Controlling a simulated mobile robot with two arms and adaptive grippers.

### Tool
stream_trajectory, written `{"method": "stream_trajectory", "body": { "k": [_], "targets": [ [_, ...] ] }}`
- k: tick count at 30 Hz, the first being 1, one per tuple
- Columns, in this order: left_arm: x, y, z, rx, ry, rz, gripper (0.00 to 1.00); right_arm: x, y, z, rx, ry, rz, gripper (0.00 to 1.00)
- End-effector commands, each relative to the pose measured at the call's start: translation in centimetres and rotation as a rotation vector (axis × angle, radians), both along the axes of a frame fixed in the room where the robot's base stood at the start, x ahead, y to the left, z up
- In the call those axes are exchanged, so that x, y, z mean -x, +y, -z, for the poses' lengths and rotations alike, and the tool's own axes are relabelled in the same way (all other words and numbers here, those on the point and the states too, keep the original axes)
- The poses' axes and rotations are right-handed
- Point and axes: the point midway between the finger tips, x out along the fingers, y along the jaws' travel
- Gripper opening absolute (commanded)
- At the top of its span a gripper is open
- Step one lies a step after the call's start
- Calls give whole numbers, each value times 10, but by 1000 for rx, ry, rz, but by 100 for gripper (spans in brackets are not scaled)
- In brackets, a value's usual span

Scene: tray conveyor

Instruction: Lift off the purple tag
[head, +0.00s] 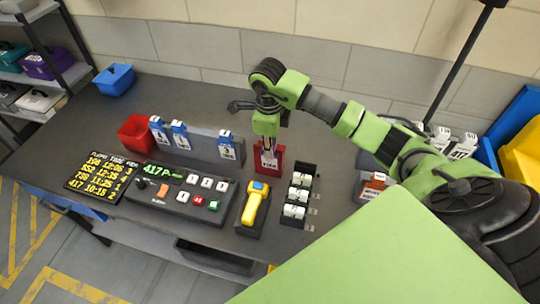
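My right gripper (268,143) points down over a small red stand (280,168) near the middle of the table. A white printed piece (268,160) shows at the front of this stand, directly under the fingertips. A small purple-looking patch shows between the fingers and the white piece; it is too small to tell whether it is the purple tag. The fingers are small and partly hidden by the gripper body, so I cannot tell whether they are open or shut, or touching anything. My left gripper is not in view.
Blue-and-white tags (179,135) hang on a grey rack (204,147). A button console (180,195), a yellow scanner (255,203) and a black holder with white blocks (297,195) stand in front. A red bin (136,134) is left, a blue bin (114,79) behind it. The back of the table is clear.

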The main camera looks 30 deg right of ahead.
Motion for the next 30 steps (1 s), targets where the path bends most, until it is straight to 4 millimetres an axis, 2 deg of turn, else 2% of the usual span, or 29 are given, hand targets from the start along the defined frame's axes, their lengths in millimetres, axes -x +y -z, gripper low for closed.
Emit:
{"method": "stream_trajectory", "body": {
  "k": [11,16,20,28,30],
  "targets": [
    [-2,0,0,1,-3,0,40,0,0,-1,1,-1,0,0],
    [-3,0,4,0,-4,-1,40,-1,0,-8,1,-4,1,0],
    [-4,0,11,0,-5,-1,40,0,1,-22,1,-6,-1,0],
    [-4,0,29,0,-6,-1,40,2,5,-69,1,-7,0,0],
    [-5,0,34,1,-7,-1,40,12,16,-67,0,-2,-6,0]
  ]
}}
